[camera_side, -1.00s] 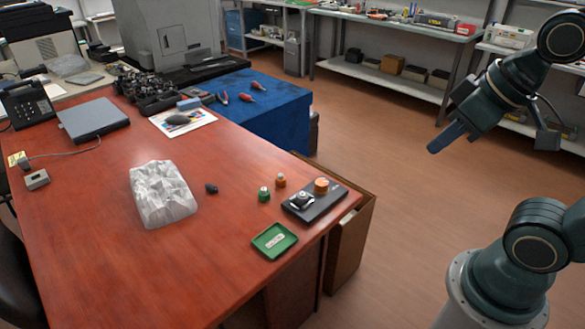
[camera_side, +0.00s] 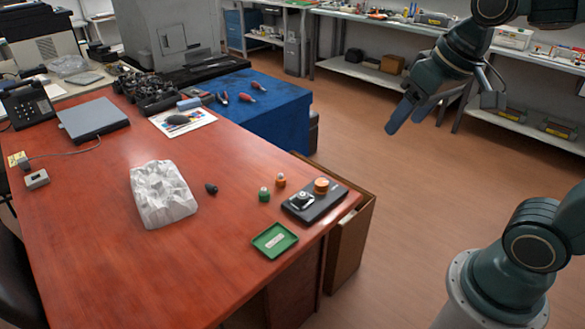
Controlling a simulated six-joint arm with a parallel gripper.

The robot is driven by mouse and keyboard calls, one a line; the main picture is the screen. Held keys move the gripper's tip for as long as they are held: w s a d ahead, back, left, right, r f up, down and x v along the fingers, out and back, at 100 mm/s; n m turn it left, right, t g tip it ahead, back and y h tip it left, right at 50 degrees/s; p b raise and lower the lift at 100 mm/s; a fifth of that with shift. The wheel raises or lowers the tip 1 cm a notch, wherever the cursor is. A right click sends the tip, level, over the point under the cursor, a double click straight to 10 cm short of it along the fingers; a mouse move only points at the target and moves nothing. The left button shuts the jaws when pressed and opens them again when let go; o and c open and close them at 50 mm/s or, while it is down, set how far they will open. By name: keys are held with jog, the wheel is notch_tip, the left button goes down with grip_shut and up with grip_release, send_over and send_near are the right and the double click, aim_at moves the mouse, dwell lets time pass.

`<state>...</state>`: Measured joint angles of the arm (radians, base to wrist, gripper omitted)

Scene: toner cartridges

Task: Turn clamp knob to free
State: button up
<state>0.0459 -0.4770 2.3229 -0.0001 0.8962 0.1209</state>
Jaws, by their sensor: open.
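A dark clamp base (camera_side: 318,208) lies flat near the right edge of the red table. An orange round knob (camera_side: 321,185) stands at its far end, and a black and silver knob-like part (camera_side: 301,199) sits at its near left end. I cannot tell from this view which one is the clamp knob or how it is turned. My gripper (camera_side: 402,122) is open and empty. It hangs in the air to the upper right of the clamp base, well apart from it, with its fingers pointing down and left.
A green tray (camera_side: 275,240) lies at the table's front right edge. A green-topped piece (camera_side: 264,195), a small orange piece (camera_side: 280,180) and a black piece (camera_side: 211,189) stand nearby. The red table (camera_side: 110,270) is bare in front.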

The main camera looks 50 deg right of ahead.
jog(key=w+d+f+m+g, duration=0.1)
jog(key=w+d+f+m, duration=0.1)
jog(key=w, duration=0.7)
jog(key=m+g, duration=0.4)
jog(key=m, duration=0.2)
send_over(322, 181)
notch_tip(322, 181, down, 20)
jog(key=shift+a+r, duration=0.1)
jog(key=shift+r, duration=0.1)
notch_tip(322, 181, down, 14)
jog(key=shift+r, duration=0.1)
jog(key=c, duration=1)
